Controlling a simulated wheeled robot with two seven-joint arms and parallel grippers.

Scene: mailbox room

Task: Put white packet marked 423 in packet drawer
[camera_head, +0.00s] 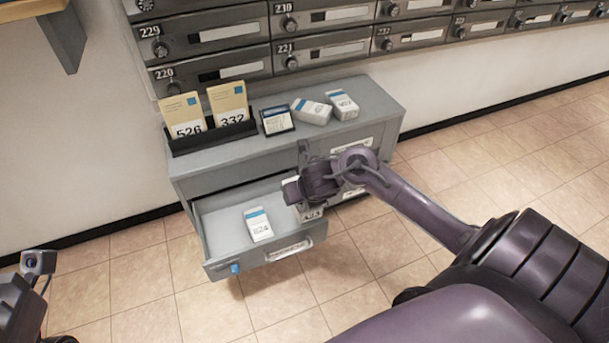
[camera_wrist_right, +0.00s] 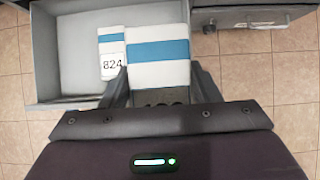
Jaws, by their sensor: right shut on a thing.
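My right gripper (camera_head: 303,188) is shut on a white packet (camera_head: 311,212) at the right side of the open drawer (camera_head: 225,268). In the right wrist view the held packet (camera_wrist_right: 158,68) shows a blue band, its number is mostly hidden by the fingers (camera_wrist_right: 160,92), and it overlaps the drawer's right part. I cannot tell its exact height over the drawer. A white packet marked 824 (camera_wrist_right: 111,62) lies inside the drawer; the head view shows it too (camera_head: 257,226). My left gripper (camera_head: 38,263) is partly in view at the lower left, away from the drawer.
The drawer belongs to a grey cabinet (camera_head: 185,180). On its top stand a black holder (camera_head: 213,138) with envelopes 526 (camera_head: 184,112) and 332 (camera_head: 229,100), a dark-edged item (camera_head: 277,120) and two white packets (camera_head: 311,110) (camera_head: 342,104). Mailboxes (camera_head: 215,35) line the wall. The drawer's left part is bare.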

